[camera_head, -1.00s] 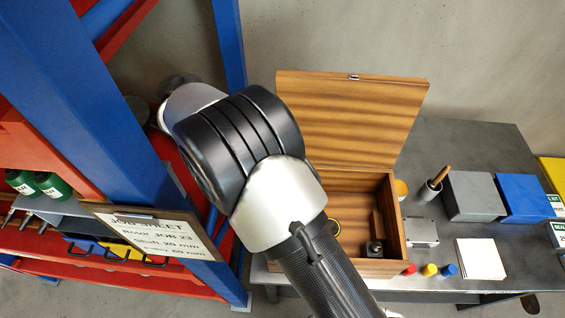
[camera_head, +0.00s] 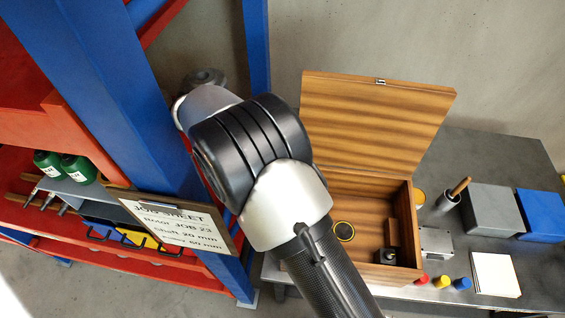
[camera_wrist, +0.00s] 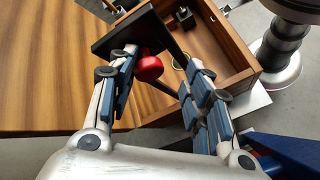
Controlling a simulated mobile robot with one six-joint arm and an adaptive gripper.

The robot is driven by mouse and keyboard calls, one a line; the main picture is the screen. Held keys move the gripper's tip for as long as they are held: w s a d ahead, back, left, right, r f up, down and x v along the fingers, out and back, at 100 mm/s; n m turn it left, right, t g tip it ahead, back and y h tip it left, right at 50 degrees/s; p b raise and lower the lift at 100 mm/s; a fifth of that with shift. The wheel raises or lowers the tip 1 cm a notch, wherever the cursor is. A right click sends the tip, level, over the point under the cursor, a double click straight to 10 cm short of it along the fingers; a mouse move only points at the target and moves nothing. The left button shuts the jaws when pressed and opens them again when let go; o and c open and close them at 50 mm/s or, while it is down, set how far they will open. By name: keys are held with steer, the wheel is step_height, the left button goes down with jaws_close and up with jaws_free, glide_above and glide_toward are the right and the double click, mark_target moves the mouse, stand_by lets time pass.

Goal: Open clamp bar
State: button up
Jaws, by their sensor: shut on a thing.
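In the wrist view, my gripper (camera_wrist: 158,66) has its two padded fingers on either side of a red ball knob (camera_wrist: 149,69). The knob is by a black bar (camera_wrist: 122,30), which I take to be the clamp bar; it lies across the fingertips. My gripper is shut on the knob or the bar beside it; the exact contact is partly hidden by the fingers.
An open wooden box (camera_head: 409,215) stands on the grey bench (camera_head: 500,165), its lid raised. Several caps, a grey block (camera_head: 474,208) and a blue block (camera_head: 541,214) lie to its right. A job sheet (camera_head: 172,224) and a blue-red rack (camera_head: 120,100) are on the left.

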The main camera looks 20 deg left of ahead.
steer(key=shift+w+f, duration=0.25)
steer(key=shift+f, duration=0.2)
steer(key=shift+r, duration=0.1)
step_height(320, 180, up, 10)
steer(key=shift+r, duration=0.2)
stand_by(0.4)
steer(key=shift+w, duration=0.15)
